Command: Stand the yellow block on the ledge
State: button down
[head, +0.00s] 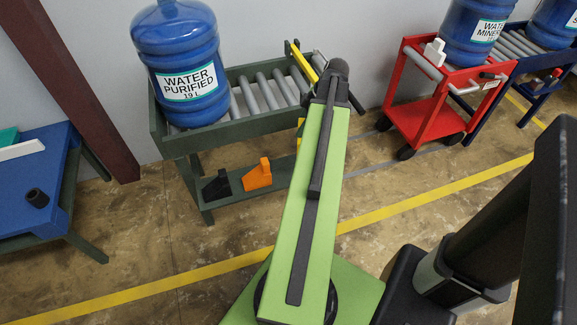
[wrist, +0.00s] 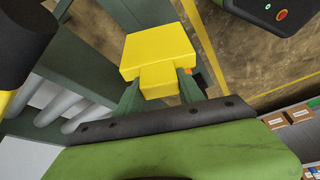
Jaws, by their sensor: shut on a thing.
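The yellow block (wrist: 158,52) is in the wrist view, a T-shaped piece with a wide top and narrower stem. My gripper (wrist: 158,86) is shut on its stem, with a green finger on each side. In the head view my arm hides the gripper; a small yellow patch shows at the arm's left edge, and I cannot tell whether it is the block. The low ledge (head: 225,204) of the green roller stand carries a black block (head: 216,186) and an orange block (head: 257,174). Its right part is hidden behind my arm.
A blue water jug (head: 180,60) stands on the green stand's rollers (head: 262,92), with a yellow bar (head: 303,68) at their far end. A red cart (head: 425,112) stands right, a blue table (head: 30,185) left. Floor lies open in front of the stand.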

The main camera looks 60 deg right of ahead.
jog(key=f+b, duration=1)
jog(key=shift+w+a+f, duration=0.1)
jog(key=shift+w+f, duration=0.1)
jog(key=shift+w, duration=0.05)
jog(key=shift+r, duration=0.2)
jog(key=shift+f, duration=0.15)
jog(key=c, duration=0.7)
grip_release()
jog(key=shift+r+p, duration=0.3)
jog(key=shift+r, duration=0.15)
jog(key=p+v, duration=1)
jog(key=v, duration=0.1)
jog(key=shift+s+r, duration=0.15)
jog(key=shift+r, duration=0.05)
